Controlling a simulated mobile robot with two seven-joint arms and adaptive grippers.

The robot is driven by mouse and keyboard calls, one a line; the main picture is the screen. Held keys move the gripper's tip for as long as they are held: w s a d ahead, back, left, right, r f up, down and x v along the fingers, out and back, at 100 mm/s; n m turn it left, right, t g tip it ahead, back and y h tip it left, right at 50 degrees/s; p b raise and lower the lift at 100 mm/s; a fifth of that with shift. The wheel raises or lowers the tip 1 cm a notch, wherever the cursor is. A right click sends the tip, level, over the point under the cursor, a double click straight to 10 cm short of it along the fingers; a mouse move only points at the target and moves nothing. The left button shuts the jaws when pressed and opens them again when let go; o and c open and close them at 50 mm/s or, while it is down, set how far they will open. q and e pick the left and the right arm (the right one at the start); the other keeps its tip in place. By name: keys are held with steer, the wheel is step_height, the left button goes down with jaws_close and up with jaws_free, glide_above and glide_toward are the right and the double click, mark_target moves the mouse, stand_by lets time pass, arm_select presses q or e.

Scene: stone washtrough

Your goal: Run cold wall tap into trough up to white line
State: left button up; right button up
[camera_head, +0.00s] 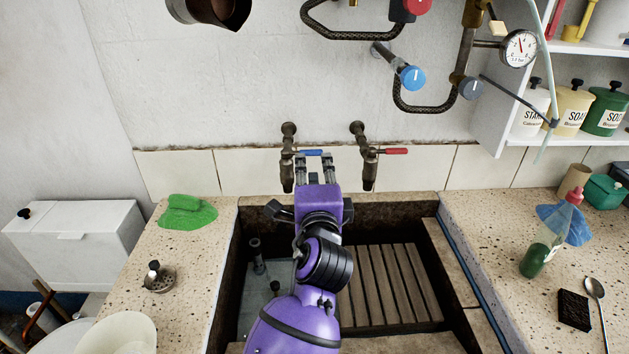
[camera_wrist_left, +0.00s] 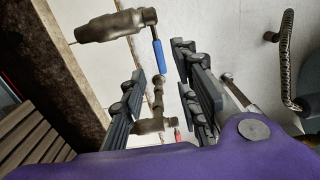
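The cold wall tap (camera_head: 287,165) is brass with a blue lever (camera_head: 311,152) and hangs over the back of the stone trough (camera_head: 395,210). No water stream shows below its spout. My left gripper (camera_head: 314,160) is open just in front of the blue lever. In the left wrist view, the blue lever (camera_wrist_left: 158,57) lies in the gap between the open fingers (camera_wrist_left: 160,62), and I see no clear contact. The trough's visible floor has wooden slats; my arm hides part of it. I cannot make out the white line. My right gripper is out of view.
A red-lever tap (camera_head: 369,165) stands right of the cold tap. Pipes with a blue knob (camera_head: 412,77) and a gauge (camera_head: 519,48) are above. A green cloth (camera_head: 186,211) lies on the left counter; a green bottle (camera_head: 540,250) stands on the right one.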

arm_select(q)
steer(key=s, duration=0.4)
steer(key=shift+d, duration=0.15)
stand_by(1.1)
